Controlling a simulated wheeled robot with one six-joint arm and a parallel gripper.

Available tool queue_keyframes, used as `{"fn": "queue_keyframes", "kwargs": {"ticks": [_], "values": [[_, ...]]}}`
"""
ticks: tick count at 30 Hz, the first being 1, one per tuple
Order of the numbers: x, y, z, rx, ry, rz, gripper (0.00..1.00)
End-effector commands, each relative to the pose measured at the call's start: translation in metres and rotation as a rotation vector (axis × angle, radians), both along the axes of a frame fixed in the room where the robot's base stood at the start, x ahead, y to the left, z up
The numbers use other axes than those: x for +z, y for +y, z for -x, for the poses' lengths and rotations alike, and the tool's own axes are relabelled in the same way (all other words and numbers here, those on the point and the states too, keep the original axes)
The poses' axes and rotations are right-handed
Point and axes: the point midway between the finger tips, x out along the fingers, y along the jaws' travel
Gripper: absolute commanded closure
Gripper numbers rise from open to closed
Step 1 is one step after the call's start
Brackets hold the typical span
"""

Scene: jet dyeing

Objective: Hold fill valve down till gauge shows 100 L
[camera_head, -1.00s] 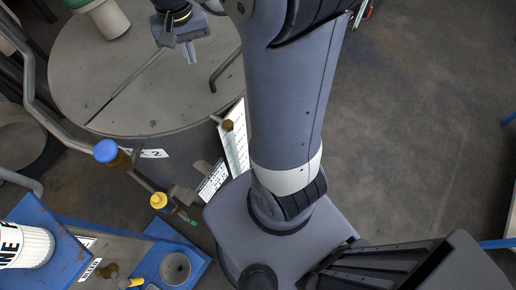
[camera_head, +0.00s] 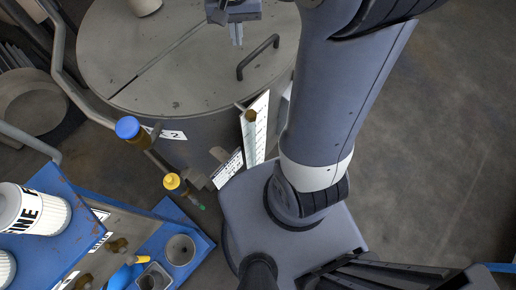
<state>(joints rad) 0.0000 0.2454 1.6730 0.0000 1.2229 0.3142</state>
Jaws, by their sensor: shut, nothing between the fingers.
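My gripper (camera_head: 237,36) is shut and empty, pointing down over the round grey lid (camera_head: 130,75) of a large vessel, left of the lid's dark handle (camera_head: 258,57). A blue round knob (camera_head: 128,127) and a yellow knob (camera_head: 172,182) sit on fittings at the vessel's near left side. I cannot tell which is the fill valve. My gripper is apart from both. A tall white scale board (camera_head: 259,130), likely the gauge, stands at the vessel's near side with a brown round piece (camera_head: 250,116) near its middle. Its marks are too small to read.
A blue cart (camera_head: 60,245) with a white lettered tub (camera_head: 35,210) and a grey cup (camera_head: 180,250) stands at lower left. A bent grey pipe (camera_head: 58,55) runs along the vessel's left. The floor (camera_head: 440,150) on the right is clear.

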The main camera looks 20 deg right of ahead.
Motion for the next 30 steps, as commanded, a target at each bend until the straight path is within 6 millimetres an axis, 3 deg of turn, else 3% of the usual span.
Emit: {"fn": "queue_keyframes", "kwargs": {"ticks": [30], "values": [[-0.027,0.0,0.0,0.0,0.0,0.0,1.0]]}}
